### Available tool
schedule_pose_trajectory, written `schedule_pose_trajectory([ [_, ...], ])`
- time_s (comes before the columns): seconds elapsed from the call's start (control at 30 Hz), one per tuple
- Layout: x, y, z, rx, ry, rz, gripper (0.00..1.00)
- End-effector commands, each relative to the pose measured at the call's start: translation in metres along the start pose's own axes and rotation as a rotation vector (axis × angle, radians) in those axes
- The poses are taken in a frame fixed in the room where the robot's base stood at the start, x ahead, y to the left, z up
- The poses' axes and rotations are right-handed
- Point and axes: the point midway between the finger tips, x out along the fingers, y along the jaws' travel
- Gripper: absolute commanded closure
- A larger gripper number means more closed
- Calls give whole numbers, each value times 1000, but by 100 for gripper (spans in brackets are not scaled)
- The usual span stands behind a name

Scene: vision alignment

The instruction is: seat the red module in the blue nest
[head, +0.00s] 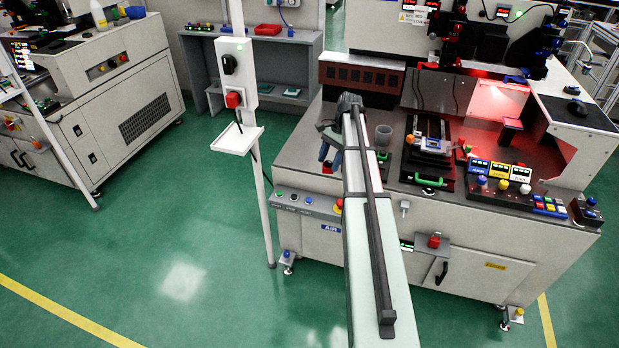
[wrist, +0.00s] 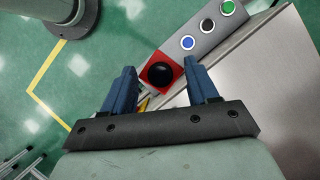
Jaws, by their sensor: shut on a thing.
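My gripper (wrist: 162,88) has two blue fingers and is shut on the red module (wrist: 146,82), a square red block with a round black part on its face. In the head view my gripper (head: 330,150) hangs at the left end of the workbench, above the front button panel. Only a sliver of red from the module (head: 327,169) shows there, below the fingers. The blue nest (head: 432,129) appears to be the blue-framed part on the black fixture, to the right of my gripper and well apart from it. Its inside is too small to make out.
A clear cup (head: 383,134) stands between my arm and the black fixture (head: 419,168), which has a green handle (head: 430,182). Button boxes (head: 497,178) stand to its right. A button panel (wrist: 210,32) lies below the module. A white post (head: 238,80) stands left.

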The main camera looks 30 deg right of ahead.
Motion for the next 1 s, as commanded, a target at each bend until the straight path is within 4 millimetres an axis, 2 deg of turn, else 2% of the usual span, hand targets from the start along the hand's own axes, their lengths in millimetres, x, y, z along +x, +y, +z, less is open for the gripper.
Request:
schedule_pose_trajectory([
  [0.03,-14,-2,-22,82,2,-36,72],
  [0.1,-29,-1,-46,196,1,-84,72],
  [0.37,-85,12,-132,605,2,-254,72],
  [0.6,-137,35,-207,955,2,-399,72],
  [0.8,-175,59,-259,1197,3,-499,72],
  [1.0,-200,91,-299,1394,1,-579,72],
])
